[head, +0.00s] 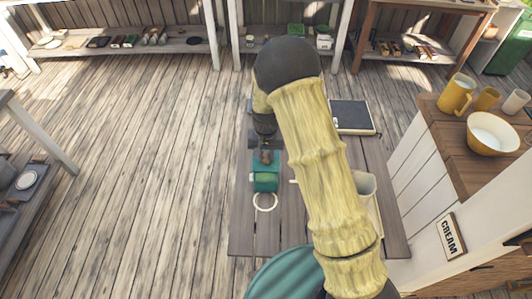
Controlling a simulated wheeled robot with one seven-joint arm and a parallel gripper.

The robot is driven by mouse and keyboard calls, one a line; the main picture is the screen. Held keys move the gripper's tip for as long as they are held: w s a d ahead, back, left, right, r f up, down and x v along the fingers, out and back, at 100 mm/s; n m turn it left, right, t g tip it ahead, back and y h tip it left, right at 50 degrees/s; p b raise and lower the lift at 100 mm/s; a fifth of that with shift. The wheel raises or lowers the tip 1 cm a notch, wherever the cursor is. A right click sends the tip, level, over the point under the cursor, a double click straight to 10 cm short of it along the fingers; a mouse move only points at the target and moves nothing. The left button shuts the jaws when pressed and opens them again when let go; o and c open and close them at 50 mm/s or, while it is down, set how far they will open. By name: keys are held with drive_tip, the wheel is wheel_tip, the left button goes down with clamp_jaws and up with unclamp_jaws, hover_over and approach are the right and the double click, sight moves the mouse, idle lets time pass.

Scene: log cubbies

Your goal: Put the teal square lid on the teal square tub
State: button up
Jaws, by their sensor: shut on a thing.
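My gripper (265,156) is over the middle of the low plank table, seen small and partly covered by my own arm. It is shut on a teal piece, which looks like the teal square lid (256,160). Just below it in the head view is a teal square shape, which looks like the teal square tub (265,187), with a lighter green patch on it. Lid and tub overlap in this view, and I cannot tell whether they touch.
A pale ring (265,202) lies just below the tub. A dark flat book-like thing (352,117) lies at the table's back right. A pale container (366,186) is partly hidden by my arm. A counter (440,135) with yellow mugs and a bowl (492,134) stands right.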

drive_tip(key=shift+f+b, duration=1.65)
drive_tip(key=shift+f, duration=1.05)
drive_tip(key=shift+f, duration=0.7)
idle(0.8)
idle(0.4)
drive_tip(key=o, duration=1)
drive_tip(key=shift+o, duration=0.2)
drive_tip(key=shift+r, duration=0.15)
wheel_tip(320, 180, up, 17)
drive_tip(key=b, duration=0.2)
